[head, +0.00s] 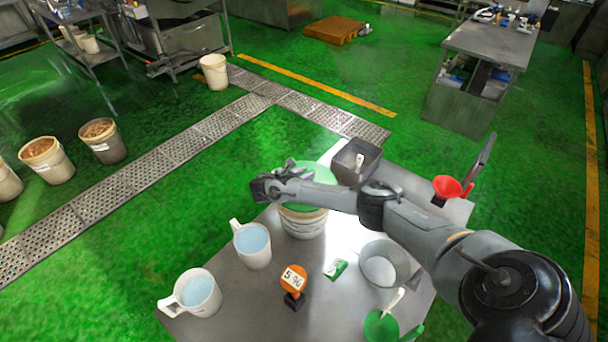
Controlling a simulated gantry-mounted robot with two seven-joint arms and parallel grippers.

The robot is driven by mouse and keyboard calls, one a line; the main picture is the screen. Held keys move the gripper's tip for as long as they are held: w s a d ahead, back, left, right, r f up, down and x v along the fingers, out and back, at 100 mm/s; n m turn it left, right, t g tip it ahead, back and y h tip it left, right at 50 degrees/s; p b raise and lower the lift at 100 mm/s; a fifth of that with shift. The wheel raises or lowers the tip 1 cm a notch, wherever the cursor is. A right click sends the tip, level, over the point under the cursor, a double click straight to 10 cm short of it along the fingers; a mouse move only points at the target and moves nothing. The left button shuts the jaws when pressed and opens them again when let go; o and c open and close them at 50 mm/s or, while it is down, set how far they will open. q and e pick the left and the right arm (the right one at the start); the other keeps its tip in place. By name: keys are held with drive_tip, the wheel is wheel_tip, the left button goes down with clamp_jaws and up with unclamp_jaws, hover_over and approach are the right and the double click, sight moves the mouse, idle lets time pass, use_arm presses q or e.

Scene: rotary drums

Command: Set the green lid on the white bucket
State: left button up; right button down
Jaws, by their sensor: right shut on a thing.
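The white bucket (303,224) stands on the metal table (240,312), near its far edge. The green lid (318,172) is at the top of the bucket, partly hidden behind my right arm. I cannot tell whether it is seated on the rim or held just above it. My right gripper (268,188) is at the left side of the lid and is shut on it; its fingertips are mostly hidden. My left gripper is not in view.
Two white jugs with pale blue contents (252,245) (199,292) stand left and front. A grey bin (345,165) and red funnel (447,187) stand farther right.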

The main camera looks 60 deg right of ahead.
drive_tip(key=shift+f, duration=0.3)
drive_tip(key=shift+f+b, duration=0.9)
drive_tip(key=c, duration=0.8)
unclamp_jaws()
drive_tip(key=shift+w+a+r, duration=0.1)
drive_tip(key=shift+a+r, duration=0.15)
drive_tip(key=shift+a, duration=0.25)
drive_tip(key=v, duration=0.9)
drive_tip(key=shift+a+r+b, duration=0.15)
drive_tip(key=shift+a+b, duration=0.15)
drive_tip(key=shift+b, duration=0.1)
drive_tip(key=shift+w, duration=0.1)
